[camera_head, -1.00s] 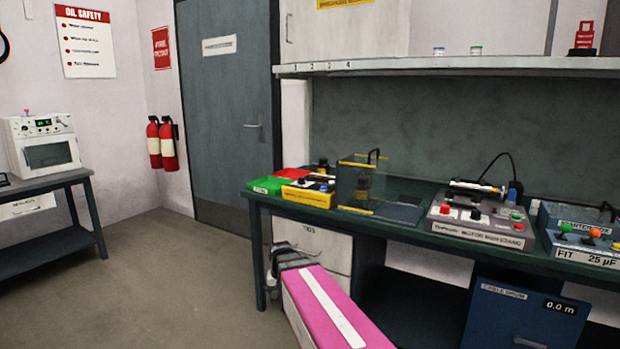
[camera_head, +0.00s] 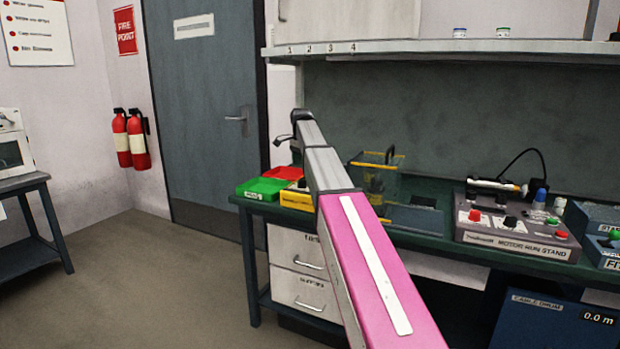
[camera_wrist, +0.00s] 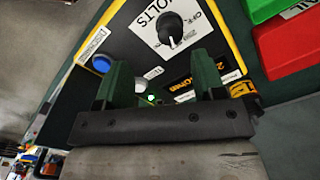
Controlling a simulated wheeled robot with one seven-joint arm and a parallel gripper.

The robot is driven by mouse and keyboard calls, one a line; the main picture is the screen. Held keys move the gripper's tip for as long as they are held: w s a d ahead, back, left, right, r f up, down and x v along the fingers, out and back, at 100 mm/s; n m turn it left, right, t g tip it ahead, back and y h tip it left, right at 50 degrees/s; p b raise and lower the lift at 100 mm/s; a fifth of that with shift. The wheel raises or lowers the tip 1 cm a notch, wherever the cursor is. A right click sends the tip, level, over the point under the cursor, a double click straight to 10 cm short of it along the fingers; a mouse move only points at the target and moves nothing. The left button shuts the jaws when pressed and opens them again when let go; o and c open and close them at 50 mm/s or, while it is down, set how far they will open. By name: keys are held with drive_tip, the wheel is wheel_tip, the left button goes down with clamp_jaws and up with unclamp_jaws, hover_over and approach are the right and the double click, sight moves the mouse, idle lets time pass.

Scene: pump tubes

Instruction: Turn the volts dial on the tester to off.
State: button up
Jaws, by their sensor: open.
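The tester is a yellow-edged box (camera_head: 297,199) on the green bench, partly hidden behind my arm in the head view. In the wrist view its top face shows the black volts dial (camera_wrist: 170,27) on a white plate marked VOLTS and OFF. The dial's white pointer line is small, and I cannot tell exactly which mark it meets. My gripper (camera_wrist: 160,82) is open, its two green fingers apart and empty over the tester face. The dial lies beyond the fingertips, apart from them. A blue button (camera_wrist: 102,64) sits left of the fingers.
A green bin (camera_head: 262,188) and a red bin (camera_head: 284,173) stand beside the tester. A clear guarded box (camera_head: 375,180) with yellow edges is to its right. Further right is the motor run stand (camera_head: 515,237).

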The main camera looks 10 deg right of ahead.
sight(303, 180)
drive_tip(key=f, duration=0.3)
drive_tip(key=w+f, duration=0.1)
drive_tip(key=f, duration=0.4)
drive_tip(key=shift+w+d+f, duration=0.35)
drive_tip(key=shift+d+f, duration=0.05)
drive_tip(key=c, duration=0.9)
